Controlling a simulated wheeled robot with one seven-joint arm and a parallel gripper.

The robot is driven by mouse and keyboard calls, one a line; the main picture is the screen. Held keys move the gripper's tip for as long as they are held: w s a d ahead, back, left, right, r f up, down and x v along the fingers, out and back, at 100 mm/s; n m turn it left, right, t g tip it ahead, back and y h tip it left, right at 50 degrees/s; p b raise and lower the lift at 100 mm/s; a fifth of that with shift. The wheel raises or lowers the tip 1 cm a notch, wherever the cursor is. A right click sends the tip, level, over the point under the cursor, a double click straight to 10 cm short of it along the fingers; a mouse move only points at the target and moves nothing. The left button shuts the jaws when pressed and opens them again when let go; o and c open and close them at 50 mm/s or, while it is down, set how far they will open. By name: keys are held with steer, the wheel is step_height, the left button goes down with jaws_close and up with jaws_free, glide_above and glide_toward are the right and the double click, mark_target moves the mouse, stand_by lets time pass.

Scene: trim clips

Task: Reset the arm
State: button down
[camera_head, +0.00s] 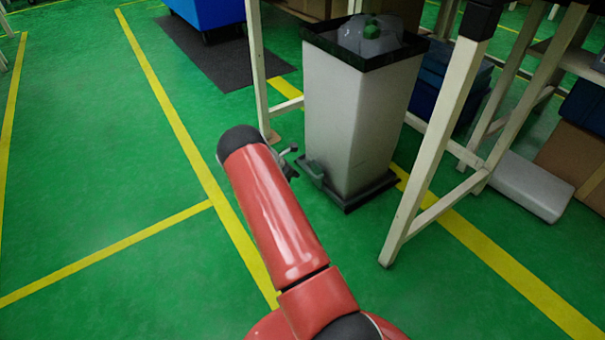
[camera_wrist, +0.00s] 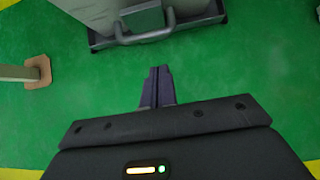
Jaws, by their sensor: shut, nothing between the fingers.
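My red arm reaches forward from the bottom of the head view, over the green floor. My gripper (camera_wrist: 157,74) shows in the wrist view with its two dark fingers together and nothing between them. In the head view it is mostly hidden behind my arm; only a small grey and dark part shows beside the bin's pedal. The wrist view shows bare green floor under the fingertips, with the base of the bin just beyond them. I cannot tell the exact gap between the fingers and the bin.
A grey pedal bin (camera_head: 352,125) with a black rim stands close ahead, right of my arm. White table legs (camera_head: 432,150) stand beside it. A blue container (camera_head: 207,12) and a dark mat (camera_head: 222,55) are behind. The green floor at left (camera_head: 90,150) is clear.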

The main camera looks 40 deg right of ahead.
steer(key=v, duration=0.7)
steer(key=shift+p, duration=0.4)
